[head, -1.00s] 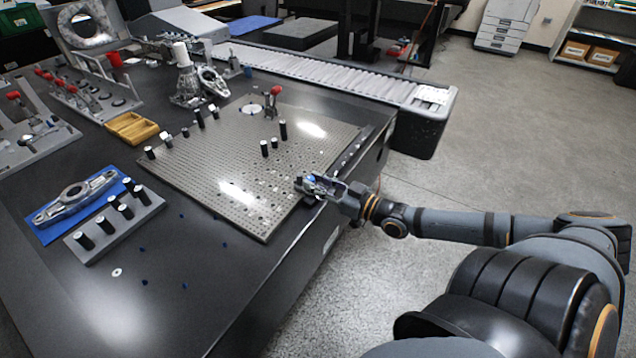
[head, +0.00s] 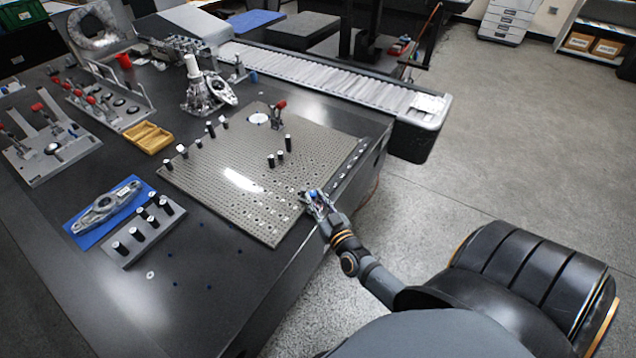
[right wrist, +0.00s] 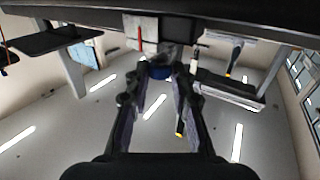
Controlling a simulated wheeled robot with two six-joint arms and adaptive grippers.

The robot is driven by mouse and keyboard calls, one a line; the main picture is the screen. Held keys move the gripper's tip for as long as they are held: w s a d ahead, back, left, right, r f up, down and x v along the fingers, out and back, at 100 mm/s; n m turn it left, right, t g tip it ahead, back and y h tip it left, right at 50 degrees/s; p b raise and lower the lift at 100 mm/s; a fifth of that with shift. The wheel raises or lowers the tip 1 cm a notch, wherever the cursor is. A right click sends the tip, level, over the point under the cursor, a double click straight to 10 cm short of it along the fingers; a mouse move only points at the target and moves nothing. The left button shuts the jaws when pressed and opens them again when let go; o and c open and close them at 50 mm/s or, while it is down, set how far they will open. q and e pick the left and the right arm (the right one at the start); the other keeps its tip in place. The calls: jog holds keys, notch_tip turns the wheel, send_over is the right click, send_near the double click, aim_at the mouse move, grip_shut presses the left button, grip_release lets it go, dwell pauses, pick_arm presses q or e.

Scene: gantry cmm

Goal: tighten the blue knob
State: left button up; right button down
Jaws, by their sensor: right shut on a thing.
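My right gripper (head: 314,198) is at the right front edge of the perforated metal plate (head: 215,155) on the dark table. In the right wrist view its two fingers (right wrist: 160,80) close on both sides of the blue knob (right wrist: 160,72). The knob sits between the fingertips, below a pale block with a red strip. In the head view the fingers mostly hide the knob, and only a small bluish patch shows there. I cannot tell how far the knob is turned. My left gripper is not in view.
Several black posts stand on the plate, with a red-handled clamp (head: 278,108) at its back. A grey rack (head: 140,235) of black pins and a metal part (head: 105,205) on a blue mat are at left. A conveyor (head: 320,80) runs behind. The table front is mostly clear.

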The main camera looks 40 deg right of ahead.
jog(key=m+h+p, duration=0.1)
jog(key=h+p, duration=0.1)
jog(key=m+g+h+p, duration=0.1)
jog(key=p, duration=0.1)
jog(key=shift+w+a+r+m+h, duration=0.1)
jog(key=shift+a+r+m+h, duration=0.2)
jog(key=shift+r+h, duration=0.1)
pick_arm(q)
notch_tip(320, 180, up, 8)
jog(key=p, duration=0.2)
pick_arm(e)
jog(key=shift+a+f+m+g+h, duration=0.1)
jog(key=shift+f+m+g+h, duration=0.1)
jog(key=shift+m+g+h, duration=0.45)
jog(key=shift+a+f+m+g+h, duration=0.15)
jog(key=shift+m+h, duration=0.3)
jog(key=shift+h, duration=0.5)
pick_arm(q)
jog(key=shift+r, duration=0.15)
pick_arm(e)
jog(key=c, duration=1.1)
grip_release()
jog(key=shift+d, duration=0.1)
jog(key=v, duration=0.7)
jog(key=shift+a, duration=0.25)
